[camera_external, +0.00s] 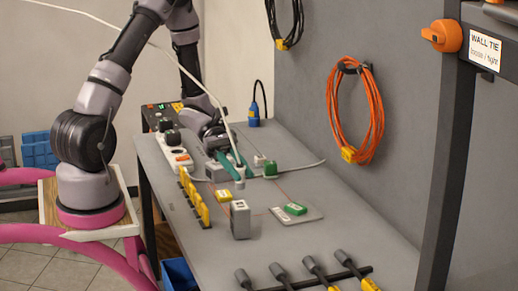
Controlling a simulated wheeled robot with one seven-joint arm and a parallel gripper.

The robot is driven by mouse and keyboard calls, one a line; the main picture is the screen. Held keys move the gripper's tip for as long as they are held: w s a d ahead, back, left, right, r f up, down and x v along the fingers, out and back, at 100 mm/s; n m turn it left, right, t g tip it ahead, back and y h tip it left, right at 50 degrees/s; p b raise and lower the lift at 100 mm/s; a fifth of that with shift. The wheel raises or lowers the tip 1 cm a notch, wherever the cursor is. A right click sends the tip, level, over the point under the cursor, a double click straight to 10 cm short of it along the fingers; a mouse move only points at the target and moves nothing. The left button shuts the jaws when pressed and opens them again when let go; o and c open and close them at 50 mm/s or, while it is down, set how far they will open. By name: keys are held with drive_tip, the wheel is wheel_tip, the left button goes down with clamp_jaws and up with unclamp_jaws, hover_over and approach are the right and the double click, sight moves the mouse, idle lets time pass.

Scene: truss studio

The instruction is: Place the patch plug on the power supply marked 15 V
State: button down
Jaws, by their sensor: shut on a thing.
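My gripper (238,179) is low over the grey bench, near its middle, with teal fingers reaching toward the front. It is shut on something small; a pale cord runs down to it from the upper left. The patch plug itself is mostly hidden by the fingers, and I cannot tell its shape. A dark box with a lit green display (161,107) stands at the bench's far left end and may be a power supply. A small grey box with a white label (240,218) stands in front of my gripper. No 15 V marking is readable.
A white power strip (178,157) and a row of yellow blocks (194,202) line the left edge. A plate with green and white tags (296,211) lies to the right. Several dark-handled tools (311,264) lie at the front. An orange cable coil (335,110) hangs on the wall.

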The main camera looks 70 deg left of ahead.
sight(240, 189)
drive_tip(key=shift+f, duration=2.3)
drive_tip(key=c, duration=0.6)
unclamp_jaws()
drive_tip(key=shift+f, duration=0.1)
